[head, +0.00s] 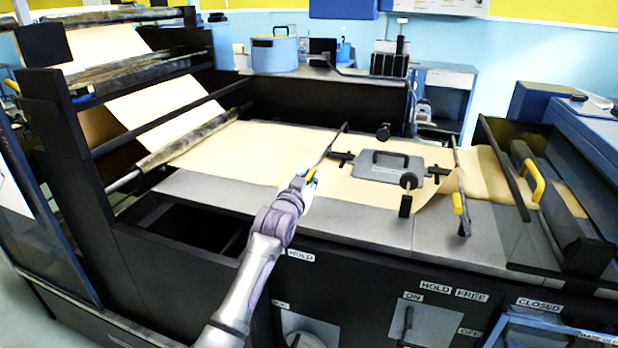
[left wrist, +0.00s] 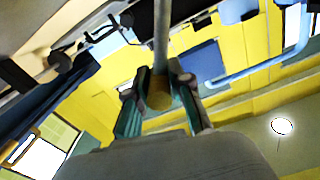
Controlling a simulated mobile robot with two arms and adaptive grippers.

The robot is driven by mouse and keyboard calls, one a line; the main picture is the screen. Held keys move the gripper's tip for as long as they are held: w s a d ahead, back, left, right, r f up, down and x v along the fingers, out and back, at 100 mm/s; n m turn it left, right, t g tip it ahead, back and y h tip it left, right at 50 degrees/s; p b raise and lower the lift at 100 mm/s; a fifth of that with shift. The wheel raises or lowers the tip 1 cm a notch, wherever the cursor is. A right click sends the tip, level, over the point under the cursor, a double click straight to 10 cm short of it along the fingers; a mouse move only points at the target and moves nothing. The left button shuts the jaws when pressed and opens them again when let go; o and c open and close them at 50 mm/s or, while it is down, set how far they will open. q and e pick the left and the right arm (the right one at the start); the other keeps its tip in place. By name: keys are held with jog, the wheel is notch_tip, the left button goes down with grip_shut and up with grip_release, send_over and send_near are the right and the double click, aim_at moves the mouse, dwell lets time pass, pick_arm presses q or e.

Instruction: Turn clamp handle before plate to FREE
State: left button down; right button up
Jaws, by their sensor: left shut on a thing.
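The clamp handle before the plate is a thin dark bar (head: 329,147) with a yellow grip, lying to the left of the grey plate (head: 388,168). My left gripper (head: 311,175) is shut on its yellow grip near the front edge of the bed. In the left wrist view the yellow grip (left wrist: 159,93) sits between the two fingers (left wrist: 160,100), with the grey bar (left wrist: 162,40) running up. A HOLD label (head: 300,256) shows below my arm; any FREE label for this handle is not visible. My right gripper is not in view.
A second clamp bar with a yellow grip (head: 457,203) stands right of the plate, above HOLD and FREE labels (head: 452,291). Kraft paper (head: 250,150) runs across the bed. A yellow-handled bar (head: 534,180) is farther right. A blue pot (head: 275,52) stands behind.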

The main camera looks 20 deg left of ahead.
pick_arm(q)
jog(key=shift+a+r+n+p, duration=0.4)
jog(key=shift+a+n, duration=0.15)
jog(key=shift+n, duration=0.15)
jog(key=shift+a+r+n, duration=0.2)
jog(key=shift+a+n, duration=0.45)
jog(key=shift+n, duration=0.15)
jog(key=a+f+n+b, duration=0.1)
jog(key=a+f+n, duration=0.1)
jog(key=a+n, duration=0.6)
jog(key=shift+w+n, duration=0.15)
jog(key=shift+n, duration=1.35)
jog(key=shift+a+f, duration=0.1)
